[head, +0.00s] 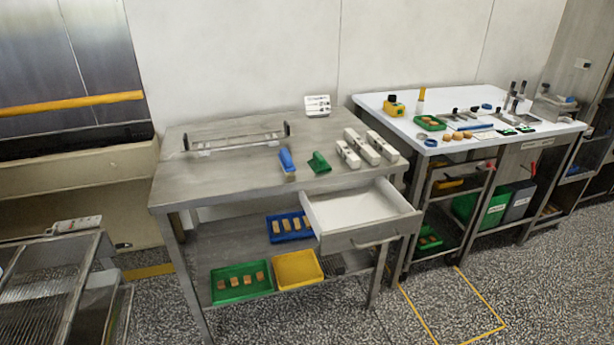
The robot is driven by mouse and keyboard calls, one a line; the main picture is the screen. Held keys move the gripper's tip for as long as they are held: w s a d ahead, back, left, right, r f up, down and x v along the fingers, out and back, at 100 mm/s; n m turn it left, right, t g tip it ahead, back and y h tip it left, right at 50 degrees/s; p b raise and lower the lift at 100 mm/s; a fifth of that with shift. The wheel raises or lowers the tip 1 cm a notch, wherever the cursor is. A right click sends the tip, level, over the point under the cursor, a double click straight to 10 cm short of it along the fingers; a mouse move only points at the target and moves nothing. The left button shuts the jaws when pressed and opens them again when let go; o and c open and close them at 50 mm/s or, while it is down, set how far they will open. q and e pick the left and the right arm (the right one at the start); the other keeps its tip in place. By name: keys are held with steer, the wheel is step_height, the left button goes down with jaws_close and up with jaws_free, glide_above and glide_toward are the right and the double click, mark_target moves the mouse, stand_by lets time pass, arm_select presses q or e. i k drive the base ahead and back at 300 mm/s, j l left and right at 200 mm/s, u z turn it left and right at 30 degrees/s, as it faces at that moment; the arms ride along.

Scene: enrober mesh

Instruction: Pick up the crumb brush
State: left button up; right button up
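A small blue handled item (286,159) lies on the steel table (215,175), near its front edge. It looks like a brush with a paler lower end, but it is too small to be sure. A green item (319,163) lies just right of it, apart from it; it could also be a brush or scraper, and I cannot tell which is the crumb brush. Neither of my grippers is in view, and nothing is touching these items.
An open drawer (362,243) juts out from the table's front right. White blocks (362,147) stand at the table's right, and a low metal frame (235,143) at the back. Trays, including a yellow one (297,270), fill the lower shelf. A white-topped bench (398,120) stands right.

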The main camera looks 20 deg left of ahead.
mark_target(285, 160)
steer(key=i+l+u, duration=0.65)
steer(key=l, duration=0.2)
